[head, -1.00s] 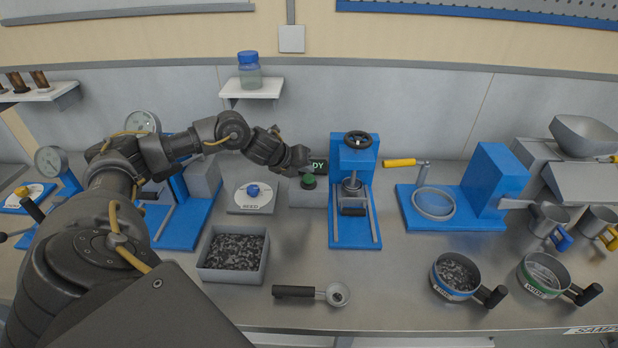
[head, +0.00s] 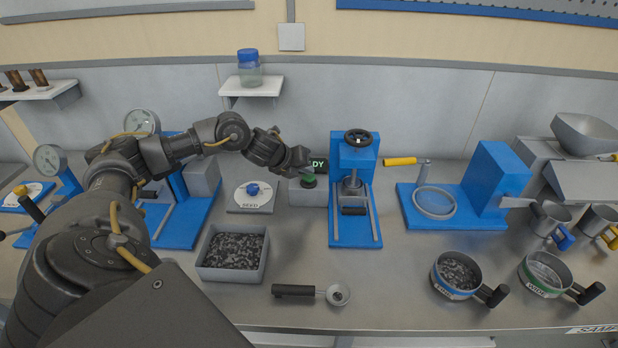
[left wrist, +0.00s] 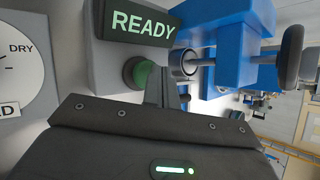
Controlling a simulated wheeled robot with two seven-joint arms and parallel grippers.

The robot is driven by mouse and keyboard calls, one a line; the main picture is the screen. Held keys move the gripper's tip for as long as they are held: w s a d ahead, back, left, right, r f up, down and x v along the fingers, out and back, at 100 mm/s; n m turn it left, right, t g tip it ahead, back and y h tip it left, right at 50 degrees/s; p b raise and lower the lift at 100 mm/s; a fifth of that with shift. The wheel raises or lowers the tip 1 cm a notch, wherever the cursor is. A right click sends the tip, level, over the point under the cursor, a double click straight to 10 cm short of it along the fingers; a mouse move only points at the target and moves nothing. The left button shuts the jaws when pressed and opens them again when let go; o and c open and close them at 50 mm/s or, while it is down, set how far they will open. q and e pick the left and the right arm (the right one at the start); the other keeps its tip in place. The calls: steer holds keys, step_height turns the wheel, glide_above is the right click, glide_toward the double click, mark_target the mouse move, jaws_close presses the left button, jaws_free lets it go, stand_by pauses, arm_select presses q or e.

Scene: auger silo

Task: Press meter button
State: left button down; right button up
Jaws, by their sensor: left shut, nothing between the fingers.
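The meter is a grey box (head: 308,196) on the bench, with a dark display (head: 319,164) at its back. In the left wrist view the display (left wrist: 143,25) reads READY in green letters. Its round green button (head: 309,181) also shows in the left wrist view (left wrist: 136,72), just beyond the gripper. My left gripper (head: 303,167) is shut and empty, with its tips at or just above the button. I cannot tell whether they touch it. In the left wrist view its fingers (left wrist: 158,84) appear just right of the button. My right gripper is not in view.
A blue press (head: 355,216) with a black handwheel stands right of the meter. A dial plate (head: 252,199) marked FEED lies to the left. A tray of dark grains (head: 231,276) and a scoop (head: 294,291) lie in front. Bare bench lies before the press.

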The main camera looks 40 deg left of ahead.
mark_target(306, 177)
arm_select(q)
steer(key=shift+f+b, duration=0.45)
steer(key=shift+f, duration=0.2)
stand_by(0.7)
stand_by(0.3)
steer(key=shift+r+p, duration=0.8)
steer(key=shift+r, duration=0.25)
step_height(306, 177, up, 5)
steer(key=p, duration=0.4)
stand_by(0.5)
